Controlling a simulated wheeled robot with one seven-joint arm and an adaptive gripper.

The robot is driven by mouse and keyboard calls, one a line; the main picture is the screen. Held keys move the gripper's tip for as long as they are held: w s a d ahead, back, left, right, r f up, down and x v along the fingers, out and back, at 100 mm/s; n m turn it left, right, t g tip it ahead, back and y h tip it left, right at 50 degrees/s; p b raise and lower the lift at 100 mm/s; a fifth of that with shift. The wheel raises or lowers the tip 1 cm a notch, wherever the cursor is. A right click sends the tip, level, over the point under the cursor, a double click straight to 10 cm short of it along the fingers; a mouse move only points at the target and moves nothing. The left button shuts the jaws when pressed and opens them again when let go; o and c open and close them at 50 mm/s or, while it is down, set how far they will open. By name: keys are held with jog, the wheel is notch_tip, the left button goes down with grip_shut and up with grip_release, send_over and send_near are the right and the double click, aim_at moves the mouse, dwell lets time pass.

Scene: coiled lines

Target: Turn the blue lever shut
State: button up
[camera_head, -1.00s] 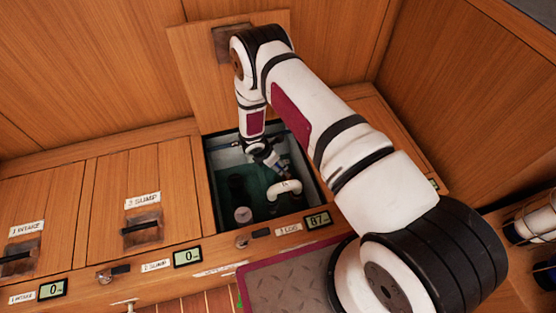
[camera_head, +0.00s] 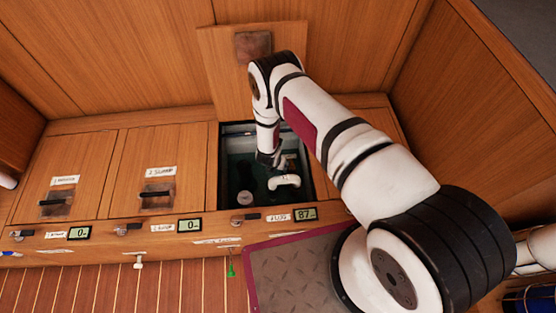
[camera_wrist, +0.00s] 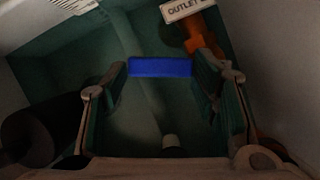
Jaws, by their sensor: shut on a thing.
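The blue lever (camera_wrist: 160,67) shows as a short bar lying across between my two fingers in the wrist view. My gripper (camera_wrist: 161,76) is shut on it, with a dark green fingertip at each end of the bar. In the head view my gripper (camera_head: 268,163) reaches down into the open hatch compartment. I cannot make out the lever in the head view.
An orange fitting (camera_wrist: 198,42) and a label reading OUTLET (camera_wrist: 187,8) lie just beyond the lever. A white pipe bend (camera_head: 284,181) is close to my gripper in the hatch. The raised lid (camera_head: 226,75) stands behind. Closed hatches (camera_head: 160,150) lie left.

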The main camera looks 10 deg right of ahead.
jog(key=shift+s+f, duration=0.15)
jog(key=shift+s, duration=0.1)
dwell(0.3)
jog(key=o, duration=1.7)
jog(key=shift+w, duration=0.1)
jog(key=v, duration=1.2)
